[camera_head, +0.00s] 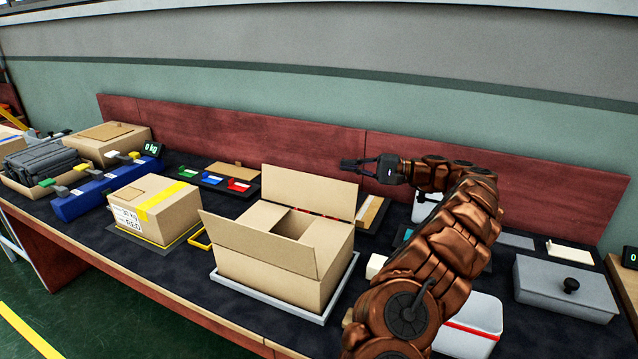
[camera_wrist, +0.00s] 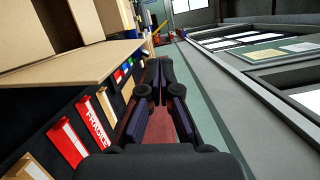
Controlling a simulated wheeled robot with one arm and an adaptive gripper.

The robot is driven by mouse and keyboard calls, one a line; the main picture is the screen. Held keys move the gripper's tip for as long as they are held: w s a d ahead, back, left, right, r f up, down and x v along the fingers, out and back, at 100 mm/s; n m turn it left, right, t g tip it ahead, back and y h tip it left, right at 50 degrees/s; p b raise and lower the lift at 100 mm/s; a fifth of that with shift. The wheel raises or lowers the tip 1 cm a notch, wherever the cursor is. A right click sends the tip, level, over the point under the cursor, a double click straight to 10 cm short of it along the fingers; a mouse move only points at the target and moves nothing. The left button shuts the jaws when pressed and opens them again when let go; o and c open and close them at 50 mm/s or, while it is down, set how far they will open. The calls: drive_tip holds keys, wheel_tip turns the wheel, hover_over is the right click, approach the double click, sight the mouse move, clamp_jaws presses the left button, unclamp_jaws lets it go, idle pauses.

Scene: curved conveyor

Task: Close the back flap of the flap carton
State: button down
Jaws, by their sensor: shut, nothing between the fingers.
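The flap carton (camera_head: 325,262) is a brown box standing on a pale tray in the middle of the table. Its back flap (camera_head: 308,190) stands up, roughly upright, along the far edge. The front flap (camera_head: 258,246) also stands up, leaning outward. The two side flaps look folded inward, with a dark gap between them. My gripper (camera_head: 344,164) is shut and empty, behind the top right of the back flap and pointing left. In the wrist view my gripper (camera_wrist: 160,66) lies beside a large cardboard panel (camera_wrist: 60,72), apparently the back flap. Contact with it cannot be told.
A taped box (camera_head: 160,214) stands left of the carton. Red, green and blue pieces (camera_head: 238,186) lie behind. A dark red backboard (camera_head: 250,137) runs close behind my gripper. A white bin (camera_head: 470,325) and a grey lidded box (camera_head: 560,288) are at right.

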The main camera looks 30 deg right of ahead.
drive_tip(key=d+f, duration=0.2)
drive_tip(key=d, duration=0.1)
drive_tip(key=b, duration=0.5)
approach(321, 180)
drive_tip(key=w+d+f, duration=0.1)
drive_tip(key=w+f, duration=0.1)
drive_tip(key=shift+t+h, duration=0.3)
drive_tip(key=shift+r+x, duration=0.15)
drive_tip(key=shift+x, duration=2.25)
drive_tip(key=shift+r+x, duration=0.15)
drive_tip(key=shift+x, duration=2.3)
drive_tip(key=shift+s+m, duration=0.1)
drive_tip(key=shift+m, duration=0.2)
drive_tip(key=shift+a+b, duration=0.15)
drive_tip(key=shift+b, duration=0.3)
